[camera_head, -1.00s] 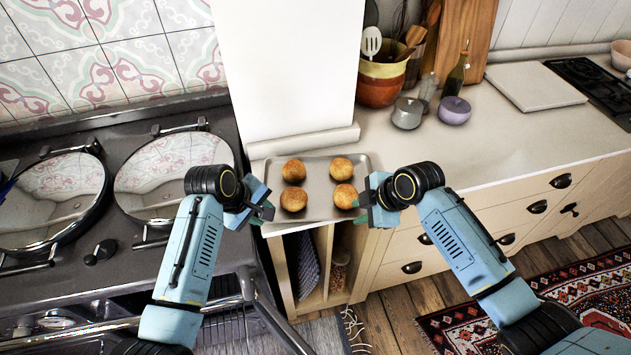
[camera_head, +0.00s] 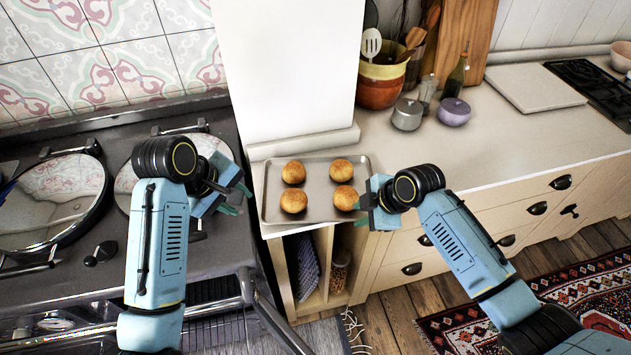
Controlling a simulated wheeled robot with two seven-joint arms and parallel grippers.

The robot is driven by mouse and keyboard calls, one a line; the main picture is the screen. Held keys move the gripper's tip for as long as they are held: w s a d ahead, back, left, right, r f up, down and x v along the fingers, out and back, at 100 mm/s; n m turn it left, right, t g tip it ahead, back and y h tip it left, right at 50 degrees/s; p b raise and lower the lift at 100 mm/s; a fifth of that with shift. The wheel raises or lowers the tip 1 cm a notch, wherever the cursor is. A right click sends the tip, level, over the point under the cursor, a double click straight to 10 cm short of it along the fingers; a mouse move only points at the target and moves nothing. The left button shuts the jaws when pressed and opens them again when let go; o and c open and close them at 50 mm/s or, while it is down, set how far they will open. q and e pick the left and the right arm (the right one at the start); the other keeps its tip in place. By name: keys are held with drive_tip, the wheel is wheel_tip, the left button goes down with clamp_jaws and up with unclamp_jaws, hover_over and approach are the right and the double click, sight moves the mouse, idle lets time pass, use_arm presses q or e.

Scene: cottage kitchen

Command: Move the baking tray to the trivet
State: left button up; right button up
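The baking tray (camera_head: 325,211) is a grey metal rectangle with several round golden buns on it. It lies on the counter strip between the stove and the longer worktop. My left gripper (camera_head: 238,198) is to the left of the tray, apart from its rim and over the stove edge; its fingers look spread and empty. My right gripper (camera_head: 360,207) is at the tray's right rim; its fingertips are small and partly hidden, so I cannot tell whether they grip the rim. I cannot pick out a trivet for sure; none shows clearly.
The dark stove (camera_head: 90,250) with round lids is at left. A white wall block (camera_head: 288,75) rises behind the tray. A grey pot (camera_head: 407,114), a lilac pot (camera_head: 454,111) and a striped crock (camera_head: 381,85) stand at the back. A pale board (camera_head: 535,87) lies farther right.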

use_arm(q)
drive_tip(key=shift+s+a+r, duration=0.2)
drive_tip(key=shift+r, duration=0.3)
use_arm(e)
drive_tip(key=v, duration=1.2)
